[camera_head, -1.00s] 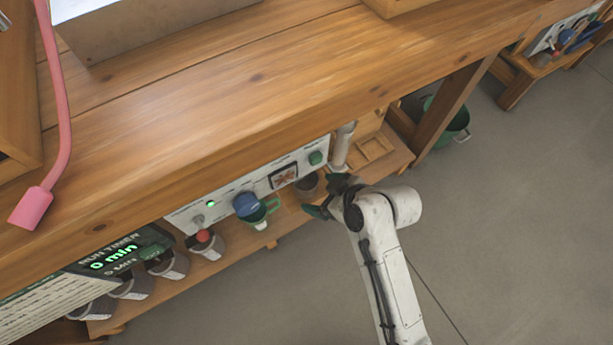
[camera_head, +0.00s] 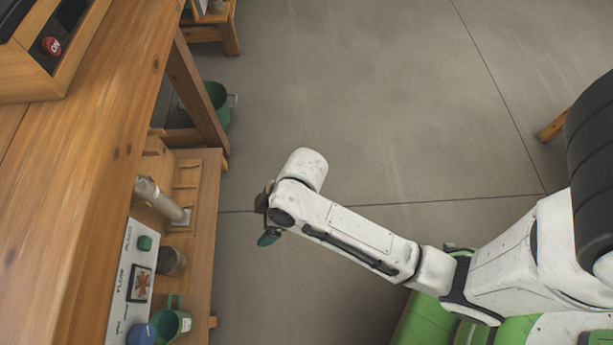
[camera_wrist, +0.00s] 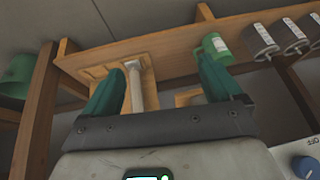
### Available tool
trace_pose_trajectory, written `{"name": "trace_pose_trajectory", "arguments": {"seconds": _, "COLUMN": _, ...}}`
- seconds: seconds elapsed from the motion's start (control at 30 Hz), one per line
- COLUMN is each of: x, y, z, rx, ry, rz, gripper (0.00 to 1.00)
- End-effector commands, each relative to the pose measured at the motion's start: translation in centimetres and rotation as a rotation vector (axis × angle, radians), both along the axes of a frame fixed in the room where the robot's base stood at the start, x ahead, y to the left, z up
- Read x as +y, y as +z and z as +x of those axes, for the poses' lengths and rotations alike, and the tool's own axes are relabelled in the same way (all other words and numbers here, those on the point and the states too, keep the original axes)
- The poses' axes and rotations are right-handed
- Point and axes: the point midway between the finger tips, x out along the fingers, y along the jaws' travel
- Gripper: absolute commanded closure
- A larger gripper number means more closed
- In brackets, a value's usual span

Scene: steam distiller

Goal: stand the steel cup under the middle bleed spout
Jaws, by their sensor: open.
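A grey, metal-looking cup (camera_head: 172,262) stands on the low shelf (camera_head: 204,250) beside the control panel (camera_head: 132,275); I cannot be sure it is the steel cup. A green mug (camera_head: 172,322) stands nearer on the same shelf and also shows in the wrist view (camera_wrist: 214,46). Several grey labelled cups (camera_wrist: 260,42) line the shelf in the wrist view. My gripper (camera_head: 266,222) is over the floor, to the right of the shelf and apart from it. Its green fingers are open and empty in the wrist view (camera_wrist: 163,72). I cannot make out the middle bleed spout.
The bench top (camera_head: 95,150) overhangs the panel. A bench leg (camera_head: 195,95) and a green bucket (camera_head: 218,105) are farther back. The floor (camera_head: 400,110) is mostly clear.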

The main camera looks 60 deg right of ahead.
Motion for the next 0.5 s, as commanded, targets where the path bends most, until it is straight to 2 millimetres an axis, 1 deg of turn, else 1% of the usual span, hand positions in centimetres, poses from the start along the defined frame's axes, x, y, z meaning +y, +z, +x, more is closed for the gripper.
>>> {"name": "trace_pose_trajectory", "arguments": {"seconds": 0.03, "x": -2.7, "y": 0.5, "z": -2.7, "rx": 0.076, "ry": -0.119, "rz": -0.047, "gripper": 0.08}}
{"name": "trace_pose_trajectory", "arguments": {"seconds": 0.07, "x": -4.1, "y": 0.8, "z": -4.1, "rx": 0.117, "ry": -0.193, "rz": -0.075, "gripper": 0.08}}
{"name": "trace_pose_trajectory", "arguments": {"seconds": 0.1, "x": -5.6, "y": 1.3, "z": -5.9, "rx": 0.169, "ry": -0.286, "rz": -0.108, "gripper": 0.08}}
{"name": "trace_pose_trajectory", "arguments": {"seconds": 0.2, "x": -8.5, "y": 2.7, "z": -9.8, "rx": 0.264, "ry": -0.488, "rz": -0.172, "gripper": 0.08}}
{"name": "trace_pose_trajectory", "arguments": {"seconds": 0.23, "x": -9.0, "y": 3.0, "z": -10.7, "rx": 0.284, "ry": -0.535, "rz": -0.186, "gripper": 0.08}}
{"name": "trace_pose_trajectory", "arguments": {"seconds": 0.3, "x": -9.9, "y": 3.6, "z": -12.1, "rx": 0.315, "ry": -0.611, "rz": -0.208, "gripper": 0.08}}
{"name": "trace_pose_trajectory", "arguments": {"seconds": 0.33, "x": -10.1, "y": 3.8, "z": -12.5, "rx": 0.323, "ry": -0.631, "rz": -0.214, "gripper": 0.08}}
{"name": "trace_pose_trajectory", "arguments": {"seconds": 0.4, "x": -10.3, "y": 3.9, "z": -12.8, "rx": 0.331, "ry": -0.653, "rz": -0.220, "gripper": 0.08}}
{"name": "trace_pose_trajectory", "arguments": {"seconds": 0.5, "x": -10.2, "y": 4.0, "z": -12.8, "rx": 0.331, "ry": -0.653, "rz": -0.220, "gripper": 0.08}}
